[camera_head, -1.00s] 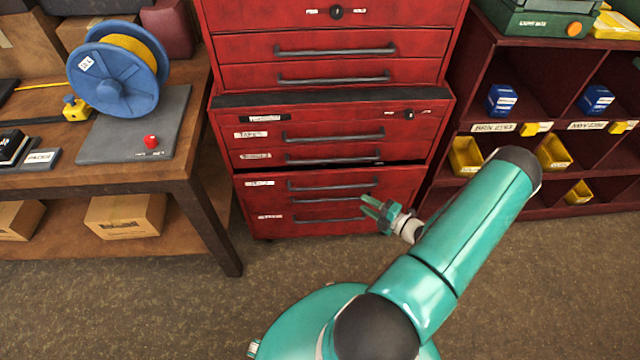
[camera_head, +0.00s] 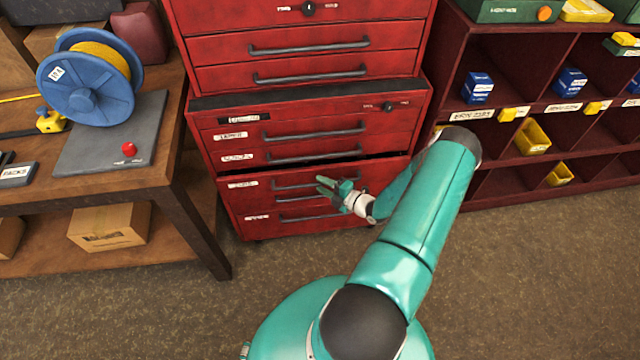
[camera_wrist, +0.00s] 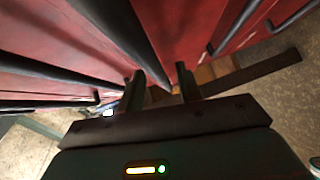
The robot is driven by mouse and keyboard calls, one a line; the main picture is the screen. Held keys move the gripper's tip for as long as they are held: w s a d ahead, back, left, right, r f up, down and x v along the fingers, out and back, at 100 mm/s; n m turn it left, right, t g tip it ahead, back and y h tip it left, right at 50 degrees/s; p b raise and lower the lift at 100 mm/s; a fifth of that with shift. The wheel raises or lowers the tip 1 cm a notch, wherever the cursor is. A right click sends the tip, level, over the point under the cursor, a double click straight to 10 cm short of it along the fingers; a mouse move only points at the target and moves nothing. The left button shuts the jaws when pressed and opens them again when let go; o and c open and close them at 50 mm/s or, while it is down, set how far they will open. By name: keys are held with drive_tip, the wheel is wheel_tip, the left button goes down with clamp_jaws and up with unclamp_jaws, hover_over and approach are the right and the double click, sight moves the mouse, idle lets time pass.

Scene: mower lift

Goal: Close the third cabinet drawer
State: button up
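The red cabinet (camera_head: 228,135) stands ahead of me. Its third drawer (camera_head: 262,190) in the lower section has a dark gap along its top edge and juts out a little from the drawers above. Its dark bar handle is partly hidden by my gripper. My gripper (camera_head: 327,187) is in front of this drawer, near the handle's right half. In the wrist view my gripper (camera_wrist: 161,88) has two dark fingers apart with nothing between them. Red drawer fronts and dark handle bars show close around the fingers there; whether a finger touches one I cannot tell.
A wooden workbench (camera_head: 165,160) with a blue spool (camera_head: 85,85) stands left of the cabinet. A dark red shelf (camera_head: 520,70) with yellow and blue bins stands right. The floor (camera_head: 510,290) to the right of my arm is clear.

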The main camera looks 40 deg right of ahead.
sight(318, 173)
drive_tip(key=shift+x, duration=0.8)
clamp_jaws()
drive_tip(key=w+d, duration=0.2)
drive_tip(key=w, duration=0.1)
drive_tip(key=shift+w+d, duration=0.2)
drive_tip(key=shift+c, duration=0.4)
unclamp_jaws()
drive_tip(key=shift+o, duration=0.4)
drive_tip(key=shift+r, duration=0.1)
drive_tip(key=shift+w, duration=0.1)
